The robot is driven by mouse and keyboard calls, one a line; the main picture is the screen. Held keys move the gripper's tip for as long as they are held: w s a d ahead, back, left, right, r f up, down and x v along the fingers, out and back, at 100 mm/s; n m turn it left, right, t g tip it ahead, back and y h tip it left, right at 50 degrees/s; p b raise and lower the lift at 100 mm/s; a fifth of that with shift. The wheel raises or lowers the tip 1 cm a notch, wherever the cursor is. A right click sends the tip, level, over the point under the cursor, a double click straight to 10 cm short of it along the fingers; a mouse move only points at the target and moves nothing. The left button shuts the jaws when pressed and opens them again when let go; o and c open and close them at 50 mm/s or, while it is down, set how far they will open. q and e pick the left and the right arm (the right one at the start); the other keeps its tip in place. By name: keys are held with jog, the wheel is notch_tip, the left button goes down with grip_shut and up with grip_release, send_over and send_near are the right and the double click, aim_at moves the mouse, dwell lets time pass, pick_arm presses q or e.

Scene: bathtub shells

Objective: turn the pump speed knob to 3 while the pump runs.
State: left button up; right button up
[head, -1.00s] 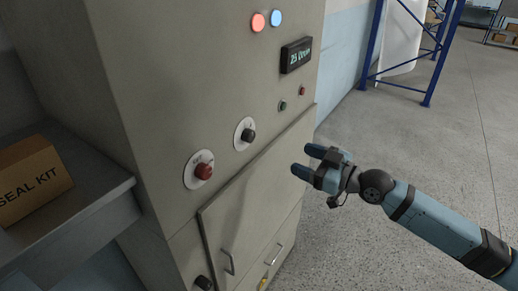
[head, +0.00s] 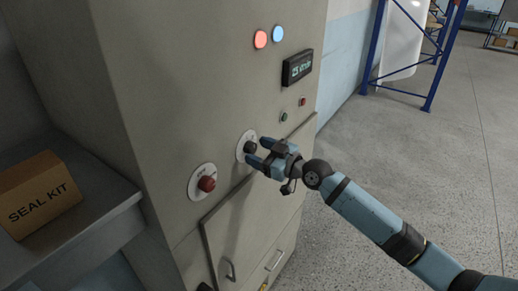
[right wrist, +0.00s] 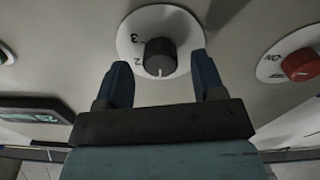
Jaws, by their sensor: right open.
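The black speed knob (head: 250,147) sits on a white round dial (head: 240,153) on the cabinet front. In the right wrist view the knob (right wrist: 160,57) has a white pointer line toward the picture's bottom, and a 3 and a 2 show on the dial (right wrist: 131,24). My right gripper (head: 257,153) is open, with its fingertips at the dial, close to the knob. In the right wrist view its fingers (right wrist: 160,75) stand on either side of the knob, with nothing clearly gripped. My left gripper is not in view.
A red knob (head: 207,184) on a white plate sits lower left. A small display (head: 297,67), its text unclear, and green (head: 284,117) and red (head: 302,101) buttons are nearby. A seal kit box (head: 42,195) lies on a shelf at left.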

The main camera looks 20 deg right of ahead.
jog(key=shift+w+a, duration=0.1)
jog(key=shift+c, duration=0.4)
jog(key=c, duration=0.8)
jog(key=shift+c, duration=0.2)
